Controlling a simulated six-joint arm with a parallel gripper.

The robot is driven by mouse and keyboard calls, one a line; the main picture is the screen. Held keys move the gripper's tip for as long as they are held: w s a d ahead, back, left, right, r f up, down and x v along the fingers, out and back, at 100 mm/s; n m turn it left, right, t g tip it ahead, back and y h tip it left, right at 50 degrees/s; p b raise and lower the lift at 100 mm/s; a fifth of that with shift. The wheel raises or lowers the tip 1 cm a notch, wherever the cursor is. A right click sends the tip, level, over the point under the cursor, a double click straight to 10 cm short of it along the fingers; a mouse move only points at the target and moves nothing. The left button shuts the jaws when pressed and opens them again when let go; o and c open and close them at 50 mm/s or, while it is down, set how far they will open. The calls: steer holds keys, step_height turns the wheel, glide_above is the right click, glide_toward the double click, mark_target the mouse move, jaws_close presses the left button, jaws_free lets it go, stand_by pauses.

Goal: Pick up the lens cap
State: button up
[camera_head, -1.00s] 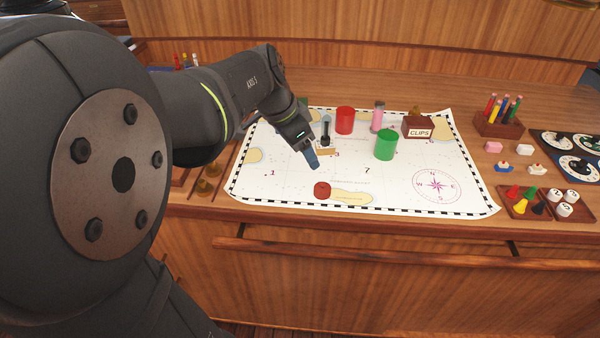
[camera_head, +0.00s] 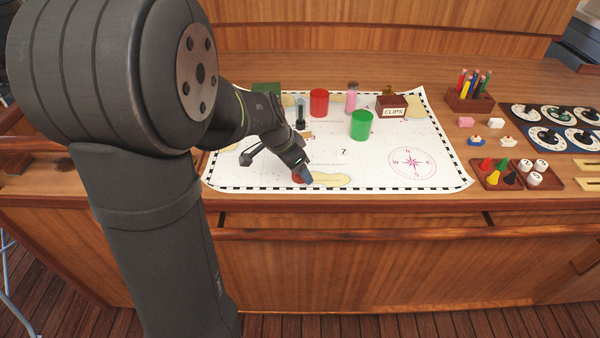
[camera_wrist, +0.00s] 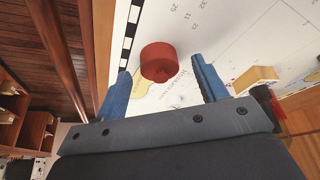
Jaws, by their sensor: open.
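A short red round piece, which I take for the lens cap (camera_wrist: 161,63), lies on the white chart near its front edge, beside a tan island patch. In the head view the lens cap (camera_head: 297,179) is partly hidden by my gripper (camera_head: 304,176). In the wrist view my gripper (camera_wrist: 160,66) is open, with one blue finger on each side of the cap and gaps between. The cap appears just ahead of the fingertips; the exact height between them is hard to tell.
On the chart (camera_head: 330,182), a tall red cylinder (camera_head: 319,103), green cylinder (camera_head: 361,125), pink bottle (camera_head: 351,98) and CLIPS box (camera_head: 392,107) stand behind. A tray of coloured pieces (camera_head: 495,180) is at right. The chart's front middle is clear.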

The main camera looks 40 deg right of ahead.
steer(key=shift+d+f, duration=0.2)
steer(key=shift+f, duration=0.25)
steer(key=c, duration=1)
steer(key=shift+c, duration=0.2)
steer(key=shift+r, duration=0.15)
